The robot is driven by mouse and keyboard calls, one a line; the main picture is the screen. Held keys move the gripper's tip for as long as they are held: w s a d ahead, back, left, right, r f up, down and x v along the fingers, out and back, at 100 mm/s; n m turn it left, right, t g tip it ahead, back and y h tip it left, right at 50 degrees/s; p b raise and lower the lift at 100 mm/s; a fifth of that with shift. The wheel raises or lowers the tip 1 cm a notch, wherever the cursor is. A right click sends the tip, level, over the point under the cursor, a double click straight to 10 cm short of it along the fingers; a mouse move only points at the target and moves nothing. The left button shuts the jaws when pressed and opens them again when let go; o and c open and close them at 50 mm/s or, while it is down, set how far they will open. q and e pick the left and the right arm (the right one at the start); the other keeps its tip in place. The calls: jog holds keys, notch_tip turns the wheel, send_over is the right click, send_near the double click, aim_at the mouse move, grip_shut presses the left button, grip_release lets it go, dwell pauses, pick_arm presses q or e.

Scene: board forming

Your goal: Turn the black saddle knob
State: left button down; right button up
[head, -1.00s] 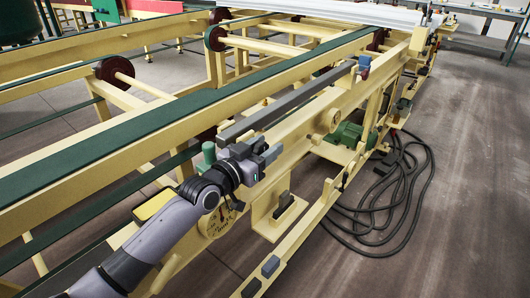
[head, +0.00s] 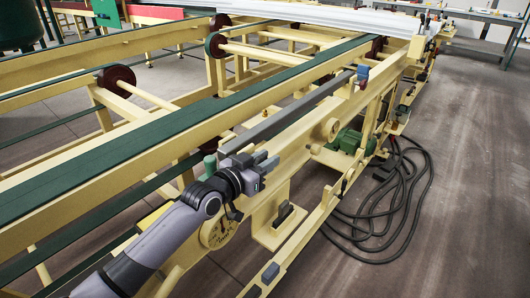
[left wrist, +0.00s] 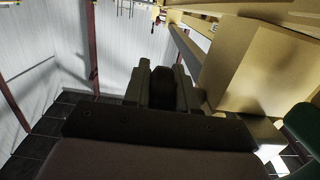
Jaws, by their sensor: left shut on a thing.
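My left gripper (head: 265,166) is at the near end of the long grey bar, beside the cream machine frame. In the left wrist view its two grey fingers (left wrist: 163,88) stand on either side of a dark, rounded thing, which I take to be the black saddle knob (left wrist: 162,86). The gripper is shut on it. In the head view the gripper's body hides the knob, and I cannot tell how far it is turned. My right gripper is not in view.
A cream frame with a dark green belt (head: 130,142) runs along the left. A long grey bar (head: 290,116) lies beside it. Black hoses (head: 400,205) lie on the right floor, where there is open room.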

pick_arm(q)
jog(key=g+y+p, duration=0.1)
jog(key=p, duration=0.2)
jog(key=shift+r+g, duration=0.1)
jog(key=shift+g, duration=0.2)
jog(key=shift+g+p, duration=0.3)
jog(key=shift+p, duration=0.15)
jog(key=shift+f+g+y, duration=0.35)
jog(key=shift+g+y, duration=0.15)
jog(key=shift+y, duration=0.1)
jog(key=shift+s+a+f+g+y, duration=0.1)
jog(key=shift+f+g+y, duration=0.15)
jog(key=shift+g+y, duration=0.45)
jog(key=c, duration=1)
grip_release()
jog(key=shift+p, duration=0.3)
jog(key=shift+r, duration=0.15)
